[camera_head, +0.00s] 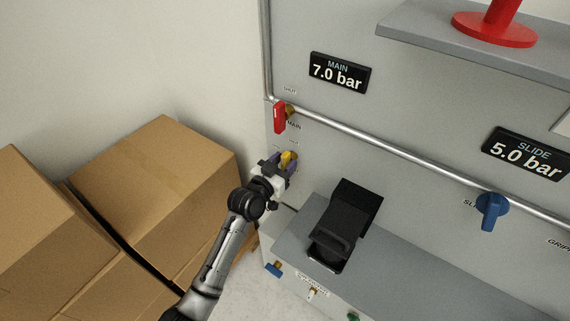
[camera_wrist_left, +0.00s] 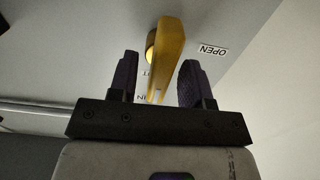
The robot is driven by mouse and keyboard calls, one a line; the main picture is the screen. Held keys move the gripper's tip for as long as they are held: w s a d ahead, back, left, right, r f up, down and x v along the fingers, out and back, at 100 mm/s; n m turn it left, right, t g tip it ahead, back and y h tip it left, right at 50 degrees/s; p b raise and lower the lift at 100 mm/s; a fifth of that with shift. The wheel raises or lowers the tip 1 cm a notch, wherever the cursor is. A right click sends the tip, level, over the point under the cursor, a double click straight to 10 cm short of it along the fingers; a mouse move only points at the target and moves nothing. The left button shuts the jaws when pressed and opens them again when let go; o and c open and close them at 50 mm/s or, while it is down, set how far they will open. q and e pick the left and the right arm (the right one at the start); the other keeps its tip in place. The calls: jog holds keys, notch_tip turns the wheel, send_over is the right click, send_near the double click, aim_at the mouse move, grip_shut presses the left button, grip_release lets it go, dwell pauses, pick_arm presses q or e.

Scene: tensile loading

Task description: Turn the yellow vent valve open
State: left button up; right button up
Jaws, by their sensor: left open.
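The yellow vent valve (camera_head: 288,157) sits on the grey panel, below the red main valve, partly hidden by my left gripper in the head view. In the left wrist view its yellow handle (camera_wrist_left: 168,58) reaches down between the two fingers, with a gap on both sides. A label reading OPEN (camera_wrist_left: 212,50) is on the panel to the right of the handle there. My left gripper (camera_head: 280,163) is open around the handle and also shows in the left wrist view (camera_wrist_left: 158,82). My right gripper is not in view.
A red valve (camera_head: 280,116) on the pipe is just above. Gauges read MAIN 7.0 bar (camera_head: 340,72) and SLIDE 5.0 bar (camera_head: 526,154). A blue valve (camera_head: 491,208) is at right. A black device (camera_head: 343,225) stands on the ledge. Cardboard boxes (camera_head: 150,190) fill the left.

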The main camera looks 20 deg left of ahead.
pick_arm(q)
jog(key=shift+w, duration=0.3)
grip_shut()
dwell(0.4)
